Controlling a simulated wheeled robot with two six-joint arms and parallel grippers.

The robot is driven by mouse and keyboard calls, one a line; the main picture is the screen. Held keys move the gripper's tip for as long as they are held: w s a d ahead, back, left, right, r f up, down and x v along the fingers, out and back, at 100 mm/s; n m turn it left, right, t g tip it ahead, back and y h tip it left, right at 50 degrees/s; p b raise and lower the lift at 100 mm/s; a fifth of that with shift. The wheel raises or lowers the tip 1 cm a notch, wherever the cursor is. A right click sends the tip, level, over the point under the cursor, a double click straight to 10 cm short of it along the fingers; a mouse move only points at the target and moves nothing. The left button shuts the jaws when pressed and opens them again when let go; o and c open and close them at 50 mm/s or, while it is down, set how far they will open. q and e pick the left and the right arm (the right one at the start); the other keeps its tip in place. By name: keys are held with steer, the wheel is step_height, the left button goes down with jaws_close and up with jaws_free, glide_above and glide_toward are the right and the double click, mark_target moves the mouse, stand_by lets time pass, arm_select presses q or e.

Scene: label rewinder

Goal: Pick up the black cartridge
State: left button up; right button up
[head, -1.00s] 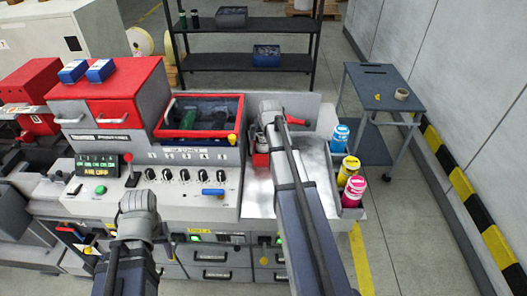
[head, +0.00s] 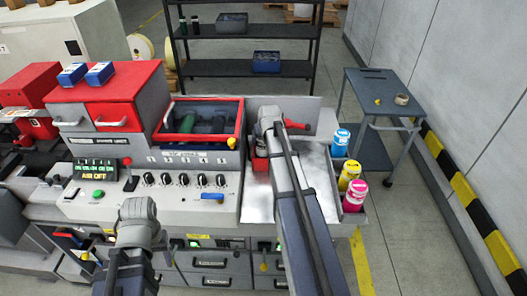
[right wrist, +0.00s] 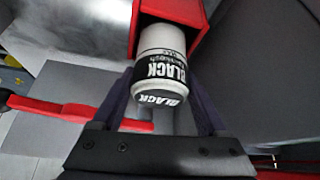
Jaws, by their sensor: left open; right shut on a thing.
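The black cartridge (right wrist: 162,75) is a white cylinder with a black label reading BLACK. In the right wrist view it lies partly inside a red open-ended holder (right wrist: 180,14). My right gripper (right wrist: 165,112) is shut on it, one dark finger along each side. In the head view the end of my right arm hides the cartridge and the right jaws. My left gripper (head: 137,212) is open and empty over the front of the machine, well left of the cartridge; its fingers are hard to make out.
A red handle (head: 298,126) sticks out right of my right arm, close to the right gripper. Blue, yellow and magenta bottles (head: 351,172) stand along the machine's right edge. A red-rimmed bin (head: 205,118) is to the left. The metal tray (head: 316,164) has bare room.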

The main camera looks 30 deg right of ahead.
jaws_close()
steer(key=shift+r, duration=0.15)
